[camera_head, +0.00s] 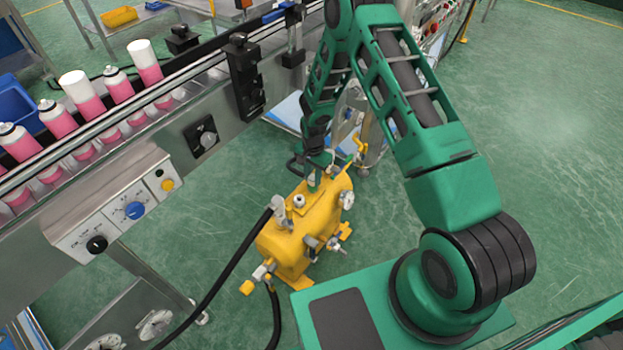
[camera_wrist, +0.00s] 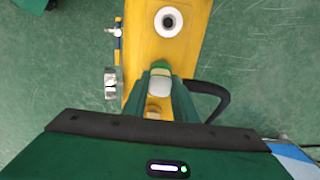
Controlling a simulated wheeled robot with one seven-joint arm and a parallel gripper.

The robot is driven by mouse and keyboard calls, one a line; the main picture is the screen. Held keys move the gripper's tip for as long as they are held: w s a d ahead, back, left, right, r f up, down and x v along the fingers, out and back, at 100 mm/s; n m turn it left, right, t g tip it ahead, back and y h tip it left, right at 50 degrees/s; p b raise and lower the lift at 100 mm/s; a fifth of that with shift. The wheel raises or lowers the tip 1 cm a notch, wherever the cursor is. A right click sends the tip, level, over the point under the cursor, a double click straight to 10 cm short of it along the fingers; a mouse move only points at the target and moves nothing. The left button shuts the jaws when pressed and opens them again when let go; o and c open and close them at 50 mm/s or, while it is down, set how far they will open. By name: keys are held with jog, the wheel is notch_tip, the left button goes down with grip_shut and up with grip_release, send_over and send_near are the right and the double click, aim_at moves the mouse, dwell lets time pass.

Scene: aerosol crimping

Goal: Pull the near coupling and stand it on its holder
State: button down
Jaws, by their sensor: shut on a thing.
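A yellow unit (camera_head: 292,238) with several fittings stands on the floor beside the conveyor. My gripper (camera_head: 313,183) points down over its top at the far part. In the wrist view my gripper (camera_wrist: 160,82) is shut on a pale grey, rounded piece, the coupling (camera_wrist: 159,86), just above the yellow body (camera_wrist: 178,50). I cannot tell whether it is seated or lifted clear. A grey fitting (camera_head: 279,207) with a black hose stands on the unit's left side. I cannot make out which part is the coupling's holder.
A black hose (camera_head: 226,268) runs from the unit to the lower left. The conveyor with pink and white cans (camera_head: 88,97) and a control box (camera_head: 128,212) flank the unit on the left. Green floor (camera_head: 560,130) is open at the right.

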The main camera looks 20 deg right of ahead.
jog(key=c, duration=1.4)
grip_release()
jog(key=shift+f, duration=0.1)
jog(key=shift+o, duration=0.2)
notch_tip(320, 180, up, 11)
jog(key=shift+f, duration=0.1)
